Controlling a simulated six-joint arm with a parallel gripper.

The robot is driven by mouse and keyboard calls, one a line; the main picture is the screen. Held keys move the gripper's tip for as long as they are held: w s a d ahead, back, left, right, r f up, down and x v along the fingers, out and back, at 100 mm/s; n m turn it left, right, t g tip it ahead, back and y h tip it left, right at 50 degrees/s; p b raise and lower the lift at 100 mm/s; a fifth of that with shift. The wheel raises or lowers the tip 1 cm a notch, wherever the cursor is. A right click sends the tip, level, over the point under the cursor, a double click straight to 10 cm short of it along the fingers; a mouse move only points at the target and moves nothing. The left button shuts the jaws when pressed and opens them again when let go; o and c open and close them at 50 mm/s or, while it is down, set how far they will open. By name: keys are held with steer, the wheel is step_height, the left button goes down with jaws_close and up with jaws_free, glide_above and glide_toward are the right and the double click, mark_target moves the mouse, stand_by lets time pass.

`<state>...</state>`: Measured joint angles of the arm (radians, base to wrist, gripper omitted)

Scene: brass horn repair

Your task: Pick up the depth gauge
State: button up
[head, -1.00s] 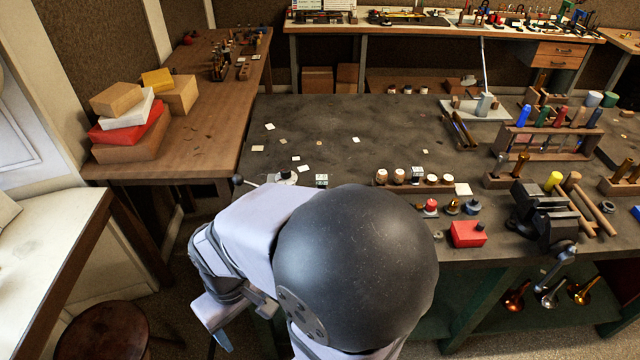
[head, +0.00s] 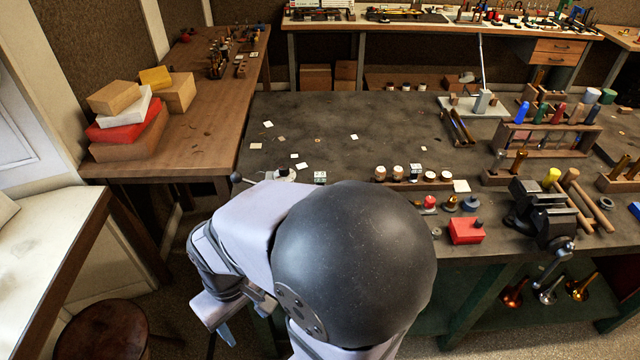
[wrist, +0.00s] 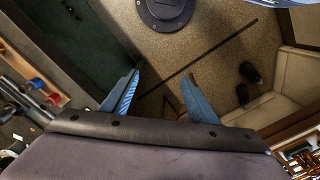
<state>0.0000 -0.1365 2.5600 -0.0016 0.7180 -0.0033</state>
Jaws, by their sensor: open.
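I cannot pick out the depth gauge with certainty in either view; it may be among the small tools on the benches or hidden behind my arm. My gripper (wrist: 160,98) shows in the wrist view with its two blue fingers apart and nothing between them. It points down toward the speckled floor (wrist: 205,50), away from any bench top. In the head view my arm's large dark joint covers the front middle of the dark workbench (head: 330,110).
A vise (head: 540,210), a red box (head: 466,231) and a row of small jars (head: 414,172) stand on the workbench's right part. Stacked boxes (head: 130,120) sit on the left bench. A round stool (head: 102,335) stands at lower left. The workbench's middle is mostly clear.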

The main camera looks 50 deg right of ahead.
mark_target(324, 175)
steer(key=s+d+f+m+g+b, duration=0.1)
steer(key=s+d+f+m+b, duration=0.15)
steer(key=d+f+m, duration=0.45)
steer(key=w+d+m+t, duration=0.1)
steer(key=w+d, duration=0.2)
steer(key=d, duration=0.6)
steer(key=w+d+r+b, duration=0.1)
steer(key=w+d, duration=0.3)
steer(key=d, duration=0.4)
steer(key=w+d+m+t, duration=0.1)
steer(key=w+d, duration=0.3)
steer(key=d, duration=0.5)
steer(key=shift+w+d+r+m+t+h+b, duration=0.1)
steer(key=shift+d+r+m+t+h+b, duration=0.05)
steer(key=shift+d+m+t+h+b, duration=0.2)
steer(key=w+d+r, duration=0.2)
steer(key=w+d+r+n+t+h, duration=0.1)
steer(key=w+d+r, duration=0.1)
steer(key=r, duration=0.1)
steer(key=w+d+r+n+t, duration=0.1)
steer(key=w+d+r, duration=0.1)
steer(key=w+r, duration=0.1)
steer(key=shift+h, duration=0.35)
steer(key=shift+a+f+n, duration=0.1)
steer(key=shift+n, duration=0.75)
